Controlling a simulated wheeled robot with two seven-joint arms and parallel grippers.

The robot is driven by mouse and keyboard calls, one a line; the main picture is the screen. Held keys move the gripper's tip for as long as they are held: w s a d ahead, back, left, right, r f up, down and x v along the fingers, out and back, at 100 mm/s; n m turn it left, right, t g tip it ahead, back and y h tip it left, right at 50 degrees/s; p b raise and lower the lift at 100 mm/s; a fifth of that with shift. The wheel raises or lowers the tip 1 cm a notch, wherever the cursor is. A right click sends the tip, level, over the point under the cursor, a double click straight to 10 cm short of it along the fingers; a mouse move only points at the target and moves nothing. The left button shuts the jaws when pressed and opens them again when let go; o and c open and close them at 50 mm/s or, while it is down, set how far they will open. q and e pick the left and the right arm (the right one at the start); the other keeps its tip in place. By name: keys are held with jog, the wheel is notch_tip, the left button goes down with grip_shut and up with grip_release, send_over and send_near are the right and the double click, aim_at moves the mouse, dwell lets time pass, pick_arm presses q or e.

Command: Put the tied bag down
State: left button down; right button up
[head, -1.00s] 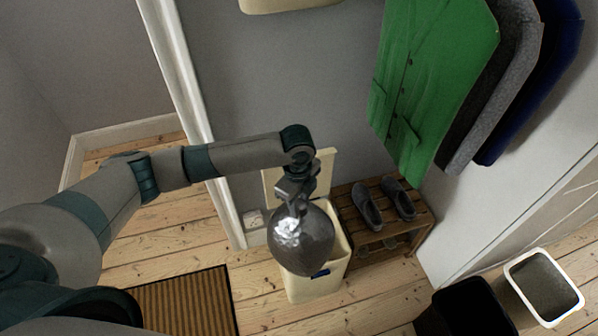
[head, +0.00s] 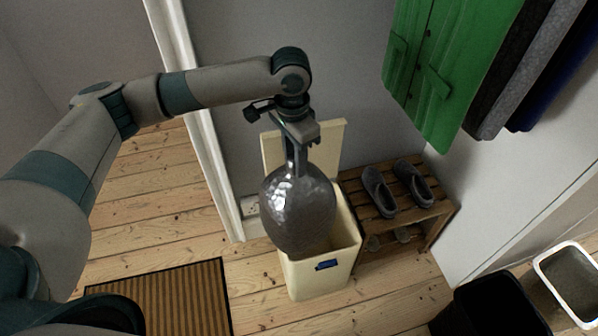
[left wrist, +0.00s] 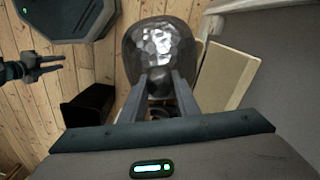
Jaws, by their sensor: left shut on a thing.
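The tied bag (head: 298,212) is dark grey, shiny and rounded, with a narrow neck at the top. My left gripper (head: 296,146) is shut on that neck, and the bag hangs upright below it. In the head view the bag overlaps the opening of a cream bin (head: 318,278) with its lid raised. I cannot tell whether its bottom is inside the bin or above it. In the left wrist view the bag (left wrist: 160,50) is beyond the fingers. My right gripper (left wrist: 48,66) shows there at the left, empty, its fingers apart.
A wooden shoe rack (head: 440,212) with grey shoes (head: 378,192) stands right of the bin. A black bin (head: 490,305) and a white-rimmed bin (head: 572,278) stand at lower right. A striped mat (head: 165,300) lies at left. Coats (head: 440,75) hang above. Floorboards before the cream bin are clear.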

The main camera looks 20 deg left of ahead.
pick_arm(q)
jog(key=n+b, duration=0.2)
jog(key=shift+s+a+f+n+b, duration=0.1)
jog(key=shift+a+f+n+b, duration=0.2)
jog(key=shift+a+f+b, duration=0.05)
jog(key=n+b, duration=0.2)
jog(key=shift+s+a+b, duration=0.2)
jog(key=shift+a+b, duration=0.1)
jog(key=shift+s+a+r+n+b, duration=0.1)
jog(key=shift+s+a+n+b, duration=0.1)
jog(key=shift+n+b, duration=0.4)
jog(key=shift+s+a+r+n+b, duration=0.1)
jog(key=shift+a+n+b, duration=0.05)
jog(key=shift+n+b, duration=0.4)
jog(key=shift+s+r+n, duration=0.1)
jog(key=shift+r+n, duration=0.05)
jog(key=shift+n, duration=0.2)
pick_arm(e)
jog(key=shift+t, duration=0.3)
notch_tip(320, 180, up, 5)
jog(key=shift+r, duration=0.15)
pick_arm(q)
jog(key=shift+a, duration=0.1)
